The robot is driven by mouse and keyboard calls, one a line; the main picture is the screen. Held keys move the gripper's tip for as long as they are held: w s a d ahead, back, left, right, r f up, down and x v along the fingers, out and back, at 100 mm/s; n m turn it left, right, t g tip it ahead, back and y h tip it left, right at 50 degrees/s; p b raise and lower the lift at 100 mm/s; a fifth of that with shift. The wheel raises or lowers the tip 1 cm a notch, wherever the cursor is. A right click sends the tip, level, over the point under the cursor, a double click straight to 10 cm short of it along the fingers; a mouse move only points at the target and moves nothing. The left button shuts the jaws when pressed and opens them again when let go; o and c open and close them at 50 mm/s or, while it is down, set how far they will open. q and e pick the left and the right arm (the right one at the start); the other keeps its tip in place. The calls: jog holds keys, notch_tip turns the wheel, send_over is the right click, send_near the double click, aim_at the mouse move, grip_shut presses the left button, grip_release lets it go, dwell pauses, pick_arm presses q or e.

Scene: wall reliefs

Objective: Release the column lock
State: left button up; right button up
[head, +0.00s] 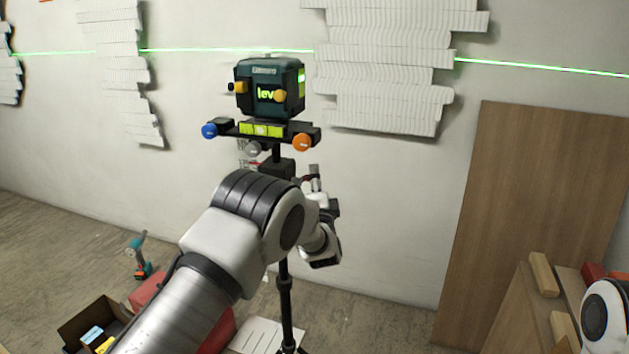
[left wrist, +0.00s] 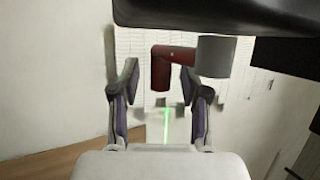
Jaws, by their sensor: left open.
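A dark green laser level (head: 268,88) sits on a black platform with blue, grey and orange knobs, on top of a black tripod column (head: 286,300). In the left wrist view a red lever (left wrist: 161,72) with a bent end joins a grey cylinder (left wrist: 215,57); I take it for the column lock. My left gripper (head: 313,180) is beside the column, below the platform. In the left wrist view its fingers (left wrist: 163,100) are apart, and the red lever shows between and beyond them. I see no contact. In the head view my arm hides much of the column. My right gripper is out of view.
A green laser line crosses the wall and its white layered reliefs (head: 385,65). A wooden board (head: 530,210) leans at the right. A teal drill (head: 139,258) and an open box (head: 90,325) are on the floor at the left.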

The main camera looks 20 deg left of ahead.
pick_arm(q)
jog(key=shift+w+a+r, duration=0.1)
jog(key=shift+w, duration=0.05)
grip_shut()
jog(key=n+t+y+b, duration=0.1)
jog(key=t+b, duration=0.1)
jog(key=b, duration=0.3)
jog(key=shift+w+r+n+y, duration=0.1)
jog(key=shift+n+y, duration=0.2)
jog(key=shift+r+y+b, duration=0.25)
jog(key=shift+y+b, duration=0.05)
jog(key=shift+b, duration=0.2)
jog(key=shift+r+n, duration=0.2)
jog(key=shift+n, duration=0.1)
jog(key=shift+r, duration=0.1)
